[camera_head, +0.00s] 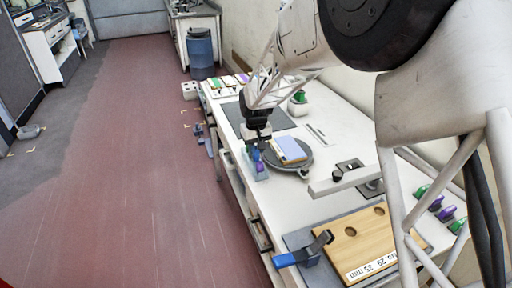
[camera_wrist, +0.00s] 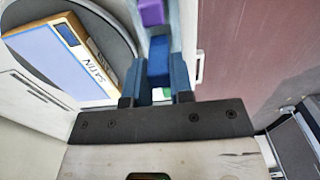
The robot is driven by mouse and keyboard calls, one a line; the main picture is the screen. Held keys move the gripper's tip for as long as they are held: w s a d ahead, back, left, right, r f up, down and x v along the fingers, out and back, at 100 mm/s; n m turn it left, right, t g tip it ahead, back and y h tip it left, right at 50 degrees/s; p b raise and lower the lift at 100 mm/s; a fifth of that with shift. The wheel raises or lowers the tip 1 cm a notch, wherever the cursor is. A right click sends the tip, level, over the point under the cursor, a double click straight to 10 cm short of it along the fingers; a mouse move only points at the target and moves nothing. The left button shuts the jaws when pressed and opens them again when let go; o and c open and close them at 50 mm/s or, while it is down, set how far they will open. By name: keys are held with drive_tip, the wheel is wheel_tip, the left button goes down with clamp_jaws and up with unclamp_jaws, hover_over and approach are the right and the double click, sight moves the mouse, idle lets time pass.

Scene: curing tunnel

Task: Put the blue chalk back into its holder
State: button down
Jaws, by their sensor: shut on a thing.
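My gripper (camera_head: 257,146) points down over the near-left side of the white bench and is shut on the blue chalk. In the wrist view the blue chalk (camera_wrist: 158,58) sits between the two blue-grey fingers (camera_wrist: 160,85). The pale blue-grey holder (camera_head: 256,174) stands right below the fingers, at the bench's left edge. A purple chalk (camera_head: 260,167) is in the holder, and it also shows in the wrist view (camera_wrist: 151,12), just beyond the blue chalk. The chalk's lower end is hidden, so I cannot tell whether it is inside the holder.
A dark round plate (camera_head: 303,164) with a blue-topped wooden block (camera_head: 290,149) is close on the right. A wooden board (camera_head: 365,243) and a blue-handled clamp (camera_head: 305,252) are at the front. Green and purple items (camera_head: 437,202) stand at the right.

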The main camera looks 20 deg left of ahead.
drive_tip(key=shift+f, duration=1)
drive_tip(key=c, duration=0.9)
unclamp_jaws()
drive_tip(key=shift+r, duration=0.15)
drive_tip(key=shift+r, duration=3.35)
drive_tip(key=shift+d+r, duration=0.1)
